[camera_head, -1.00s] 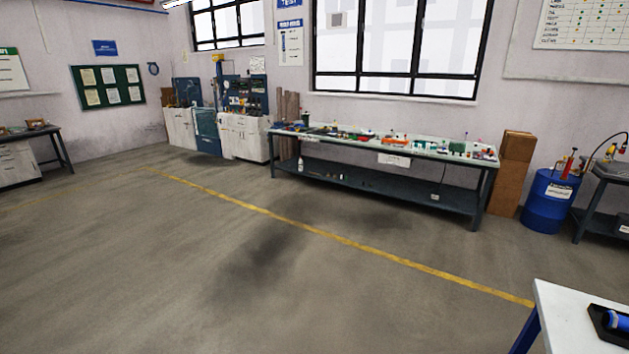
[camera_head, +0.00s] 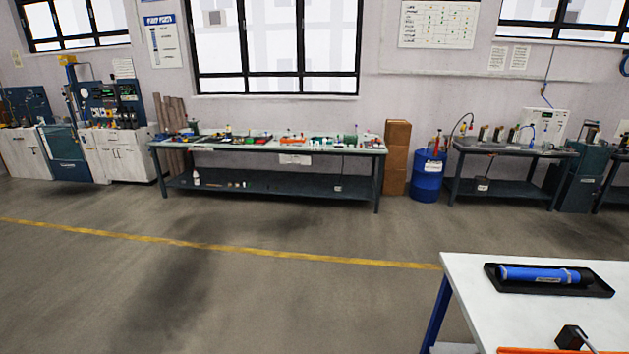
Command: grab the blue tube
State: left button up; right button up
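The tray rests on a white-topped table (camera_head: 474,288) with blue legs, at the lower right of the head view. Neither of my grippers shows in this view.
An orange edge (camera_head: 520,351) and a small black object (camera_head: 571,337) are at the near side of the white table. Open floor (camera_head: 200,290) lies left of the white table.

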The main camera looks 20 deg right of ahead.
aim_at(562, 276)
jog(key=i+z, duration=0.2)
jog(key=z, duration=0.25)
jog(key=i+j+z, duration=0.1)
jog(key=z, duration=0.35)
jog(key=i+j+z, duration=0.1)
jog(key=z, duration=0.35)
jog(key=i+j+z, duration=0.2)
jog(key=i+z, duration=0.25)
jog(key=j+z, duration=0.2)
jog(key=z, duration=0.25)
jog(key=i+j+z, duration=0.2)
jog(key=z, duration=0.25)
jog(key=i+j+z, duration=0.15)
jog(key=j+z, duration=0.6)
jog(key=z, duration=0.15)
jog(key=i+j+z, duration=0.1)
jog(key=j+z, duration=0.6)
jog(key=j, duration=0.2)
